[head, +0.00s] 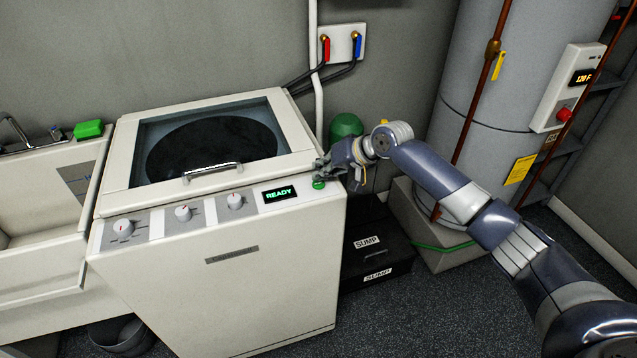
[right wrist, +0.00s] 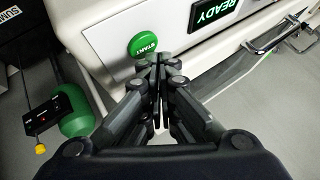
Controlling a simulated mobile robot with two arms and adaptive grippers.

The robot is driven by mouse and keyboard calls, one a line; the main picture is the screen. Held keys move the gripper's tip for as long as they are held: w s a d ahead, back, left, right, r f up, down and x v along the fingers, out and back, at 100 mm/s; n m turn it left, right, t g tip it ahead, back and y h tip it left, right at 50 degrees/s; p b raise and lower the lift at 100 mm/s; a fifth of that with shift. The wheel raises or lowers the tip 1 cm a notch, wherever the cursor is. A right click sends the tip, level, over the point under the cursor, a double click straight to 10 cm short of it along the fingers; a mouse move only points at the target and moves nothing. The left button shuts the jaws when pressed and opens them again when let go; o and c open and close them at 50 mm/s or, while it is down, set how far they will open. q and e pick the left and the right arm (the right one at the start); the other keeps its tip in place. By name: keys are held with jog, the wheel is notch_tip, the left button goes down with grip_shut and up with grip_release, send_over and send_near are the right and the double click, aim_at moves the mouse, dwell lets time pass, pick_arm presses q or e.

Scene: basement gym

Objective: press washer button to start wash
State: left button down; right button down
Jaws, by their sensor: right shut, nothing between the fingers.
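The washer (head: 225,285) is a white top-loader with its glass lid (head: 215,145) down. Its front panel has several knobs and a display (head: 280,195) reading READY in green. The green round START button (head: 319,184) is at the panel's right end; it also shows in the right wrist view (right wrist: 142,45). My right gripper (head: 326,169) is shut and empty, its fingertips close beside the button. In the right wrist view the fingertips (right wrist: 157,62) are just below the button; I cannot tell whether they touch it. My left gripper is not in view.
A utility sink (head: 40,210) with a green sponge (head: 88,129) stands left of the washer. Black sump boxes (head: 375,262), a green tank (head: 346,128) and a grey water heater (head: 500,80) are at the right. Dark floor is open in front.

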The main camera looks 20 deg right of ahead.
aim_at(321, 182)
jog(key=shift+f, duration=0.6)
dwell(0.8)
jog(key=shift+r+p, duration=0.8)
jog(key=shift+p, duration=0.2)
notch_tip(321, 182, up, 5)
jog(key=p, duration=0.5)
jog(key=shift+r, duration=0.1)
dwell(0.3)
